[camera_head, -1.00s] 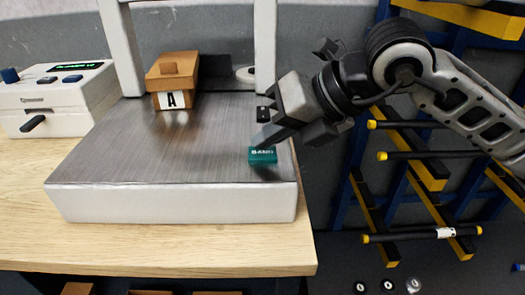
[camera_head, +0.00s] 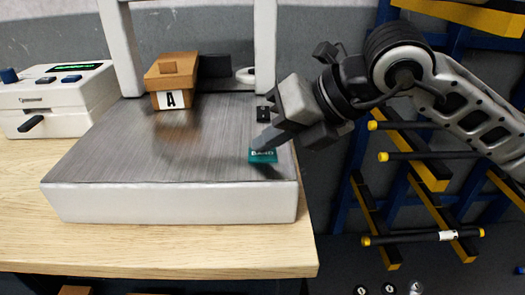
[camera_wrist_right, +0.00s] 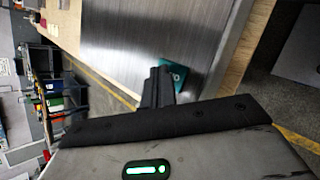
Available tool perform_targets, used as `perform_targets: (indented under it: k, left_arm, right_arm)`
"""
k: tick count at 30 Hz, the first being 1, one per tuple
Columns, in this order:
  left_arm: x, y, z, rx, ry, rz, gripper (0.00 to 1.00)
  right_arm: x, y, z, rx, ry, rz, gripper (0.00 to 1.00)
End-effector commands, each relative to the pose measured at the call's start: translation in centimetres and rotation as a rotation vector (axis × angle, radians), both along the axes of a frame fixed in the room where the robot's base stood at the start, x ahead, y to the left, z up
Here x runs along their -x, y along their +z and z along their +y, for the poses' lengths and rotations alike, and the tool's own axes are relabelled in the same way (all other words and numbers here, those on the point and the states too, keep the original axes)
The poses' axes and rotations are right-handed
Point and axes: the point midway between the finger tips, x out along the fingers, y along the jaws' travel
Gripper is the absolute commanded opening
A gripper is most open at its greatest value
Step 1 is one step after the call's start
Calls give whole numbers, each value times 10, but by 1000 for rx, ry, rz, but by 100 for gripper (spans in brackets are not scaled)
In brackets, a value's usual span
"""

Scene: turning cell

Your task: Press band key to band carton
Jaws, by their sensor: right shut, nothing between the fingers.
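The teal band key (camera_head: 263,156), with white lettering, sits at the front right of the banding machine's metal top (camera_head: 150,150). It also shows in the right wrist view (camera_wrist_right: 174,68), partly hidden by my fingers. My right gripper (camera_head: 257,144) is shut and empty, its fingertips at the key's back edge; I cannot tell whether they touch it. In the right wrist view the shut fingers (camera_wrist_right: 157,80) reach toward the key. The brown carton (camera_head: 173,80), marked A, stands upright at the back of the metal top, by the white arch. My left gripper is not in view.
A white arch (camera_head: 265,45) rises over the machine's back. A small black switch (camera_head: 263,113) lies behind the key. A white device (camera_head: 58,98) with a green display stands at the left. A blue rack (camera_head: 420,160) with black bars is at the right.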

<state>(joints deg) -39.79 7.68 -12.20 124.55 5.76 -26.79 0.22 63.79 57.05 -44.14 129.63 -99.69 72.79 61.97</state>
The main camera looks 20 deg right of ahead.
Motion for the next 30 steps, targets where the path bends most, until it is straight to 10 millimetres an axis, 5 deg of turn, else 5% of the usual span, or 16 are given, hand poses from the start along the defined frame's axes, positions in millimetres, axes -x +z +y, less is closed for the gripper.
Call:
perform_targets:
  k: [30]
  left_arm:
    - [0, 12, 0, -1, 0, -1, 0]
  right_arm:
    - [0, 19, 0, 1, 0, 1, 0]
